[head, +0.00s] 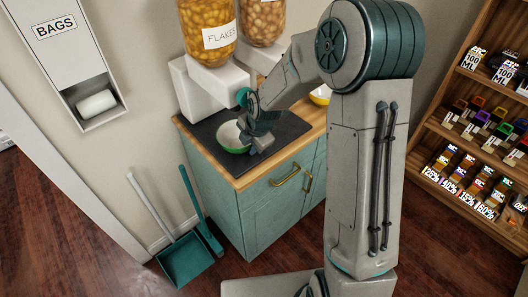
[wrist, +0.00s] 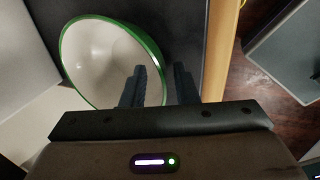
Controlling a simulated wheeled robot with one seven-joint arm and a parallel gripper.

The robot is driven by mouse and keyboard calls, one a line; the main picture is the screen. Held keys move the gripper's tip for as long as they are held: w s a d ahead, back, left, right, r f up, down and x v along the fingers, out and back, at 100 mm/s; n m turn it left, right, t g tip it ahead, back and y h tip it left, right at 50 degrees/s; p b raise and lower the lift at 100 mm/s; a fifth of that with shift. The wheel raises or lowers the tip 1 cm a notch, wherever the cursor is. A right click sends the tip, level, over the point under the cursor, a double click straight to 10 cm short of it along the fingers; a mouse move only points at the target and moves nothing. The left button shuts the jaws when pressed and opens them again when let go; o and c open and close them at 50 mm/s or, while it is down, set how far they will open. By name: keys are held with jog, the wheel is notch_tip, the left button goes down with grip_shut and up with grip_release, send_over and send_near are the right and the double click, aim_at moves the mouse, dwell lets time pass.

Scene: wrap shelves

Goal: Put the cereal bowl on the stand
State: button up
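The cereal bowl (head: 229,137), white inside with a green rim, is at the dark mat on the counter, below the flakes dispenser. It fills the upper left of the wrist view (wrist: 100,60). My gripper (head: 254,142) is at the bowl's right side. In the wrist view my gripper (wrist: 160,84) has its fingers apart, one over the inside of the bowl and one outside, with the rim between them. I cannot tell whether either finger touches it. I cannot pick out a stand with certainty.
The dark mat (head: 287,128) lies on a wood-topped teal cabinet (head: 270,205). Two dispensers, one labelled flakes (head: 208,35), stand behind. A dustpan (head: 186,258) stands on the floor. Stocked shelves (head: 480,130) are at right.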

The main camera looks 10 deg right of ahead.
jog(key=v, duration=0.2)
jog(key=shift+d+r, duration=0.15)
jog(key=shift+r, duration=0.2)
jog(key=s+d, duration=0.6)
jog(key=s, duration=0.4)
jog(key=shift+d, duration=0.3)
jog(key=shift+s, duration=0.1)
jog(key=s+d+r+m+h, duration=0.1)
jog(key=s+d+r+m, duration=0.1)
jog(key=s+r+m, duration=0.5)
jog(key=s+d+r+m+h, duration=0.1)
jog(key=s+r+m, duration=0.5)
jog(key=m, duration=1.1)
jog(key=shift+s+d+r+m, duration=0.4)
jog(key=shift+s+d, duration=0.3)
jog(key=shift+s, duration=0.05)
